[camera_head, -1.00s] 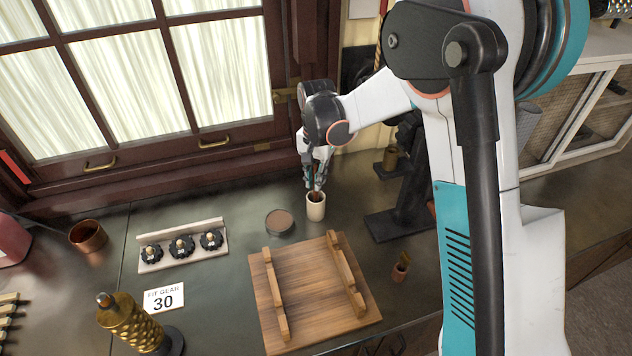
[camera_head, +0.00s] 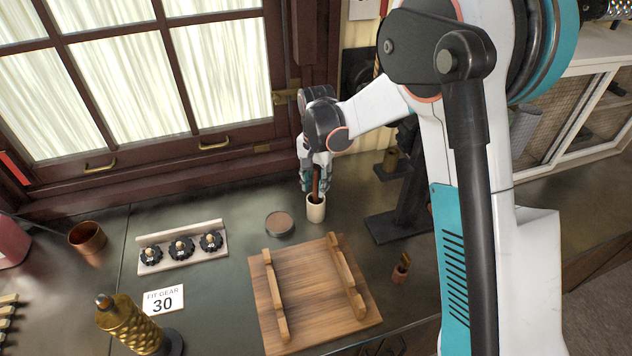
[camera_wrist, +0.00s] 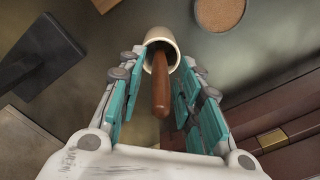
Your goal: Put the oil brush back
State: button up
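The oil brush shows as a brown handle (camera_head: 316,183) standing in a small cream cup (camera_head: 316,210) on the dark bench. The wrist view also shows the handle (camera_wrist: 160,85) coming up out of the cup (camera_wrist: 162,38); the brush's lower end is hidden inside. My gripper (camera_head: 317,184) is just above the cup. In the wrist view my gripper (camera_wrist: 158,95) is open, with its teal-padded fingers on both sides of the handle and visible gaps between the pads and the handle.
A round tin (camera_head: 279,223) sits left of the cup. A wooden rack (camera_head: 310,290) lies in front. A dark stand (camera_head: 400,205) rises to the right, with a small copper cup (camera_head: 400,272) nearer. A strip with several black gears (camera_head: 182,250) is at left.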

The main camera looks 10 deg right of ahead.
notch_tip(320, 180, up, 12)
jog(key=shift+d+r+p, duration=0.1)
jog(key=shift+p, duration=0.9)
jog(key=s+d+r+n+t, duration=0.2)
jog(key=s+d+r, duration=0.25)
jog(key=s, duration=0.25)
jog(key=s+d+r+n+t, duration=0.1)
jog(key=s+d+r, duration=0.2)
jog(key=s+r, duration=0.35)
jog(key=s+d+f+n+t, duration=0.1)
jog(key=s+d+n+t, duration=0.1)
jog(key=s, duration=0.5)
jog(key=s+d+f+n+t, duration=0.1)
jog(key=s+d+t, duration=0.1)
jog(key=s, duration=0.5)
jog(key=shift+s+d+f+n, duration=0.3)
jog(key=shift+d+f+n, duration=0.1)
jog(key=shift+d, duration=0.3)
